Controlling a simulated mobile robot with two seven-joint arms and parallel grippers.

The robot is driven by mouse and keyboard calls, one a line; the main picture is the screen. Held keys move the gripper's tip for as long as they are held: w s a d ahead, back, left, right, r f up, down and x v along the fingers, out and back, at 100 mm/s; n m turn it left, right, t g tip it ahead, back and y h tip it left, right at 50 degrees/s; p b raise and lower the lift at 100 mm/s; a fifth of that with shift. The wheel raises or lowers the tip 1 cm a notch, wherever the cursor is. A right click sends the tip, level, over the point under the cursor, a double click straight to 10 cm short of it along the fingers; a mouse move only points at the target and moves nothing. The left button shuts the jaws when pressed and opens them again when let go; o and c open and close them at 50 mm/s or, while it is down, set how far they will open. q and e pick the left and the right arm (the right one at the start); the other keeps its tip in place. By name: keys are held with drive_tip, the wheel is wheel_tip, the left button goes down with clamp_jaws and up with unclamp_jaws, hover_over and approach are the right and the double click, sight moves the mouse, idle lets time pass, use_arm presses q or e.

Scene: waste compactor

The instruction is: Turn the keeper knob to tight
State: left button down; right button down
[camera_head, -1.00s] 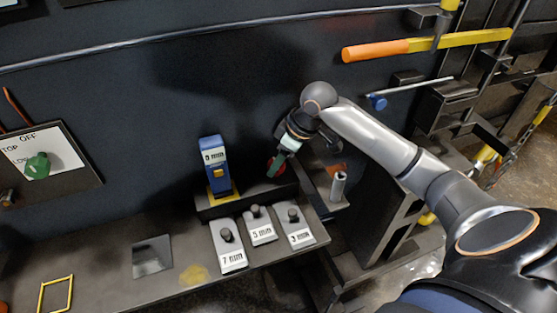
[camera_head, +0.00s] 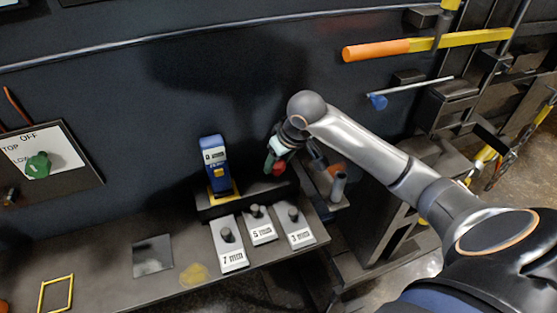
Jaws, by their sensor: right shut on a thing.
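A red knob (camera_head: 279,168) shows at the wall just behind the ledge, right of the blue-and-yellow gauge; I take it for the keeper knob. My right gripper (camera_head: 271,163) reaches in from the right and is shut on the red knob, with its fingers pointing down. The fingers and wrist hide part of the knob, and no setting mark on it can be read. My left gripper is out of view.
The blue-and-yellow gauge (camera_head: 217,170) stands left of the gripper. Thickness blocks marked 7, 5 and 3 mm (camera_head: 228,243) lie on the shelf in front. A grey cylinder (camera_head: 338,187) stands to the right. A green knob (camera_head: 38,165) is on the far-left panel.

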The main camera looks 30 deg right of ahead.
drive_tip(key=m+h, duration=0.1)
drive_tip(key=m, duration=0.1)
drive_tip(key=m+h, duration=0.1)
drive_tip(key=m, duration=0.2)
drive_tip(key=shift+a+m, duration=0.2)
drive_tip(key=shift+m, duration=0.1)
drive_tip(key=m+g+h, duration=0.1)
drive_tip(key=m, duration=0.2)
drive_tip(key=shift+w+m, duration=0.15)
drive_tip(key=shift+m, duration=0.15)
drive_tip(key=m+g+h, duration=0.1)
drive_tip(key=m, duration=0.2)
drive_tip(key=shift+r+m, duration=0.15)
drive_tip(key=shift+m, duration=0.15)
drive_tip(key=shift+w+a+m+g+h, duration=0.15)
drive_tip(key=shift+m+g, duration=0.35)
drive_tip(key=shift+m, duration=0.6)
drive_tip(key=shift+s+d+m+g+h, duration=0.1)
drive_tip(key=shift+m+g+h, duration=0.3)
drive_tip(key=shift+m, duration=0.7)
drive_tip(key=shift+y, duration=0.25)
drive_tip(key=shift+c, duration=1.3)
unclamp_jaws()
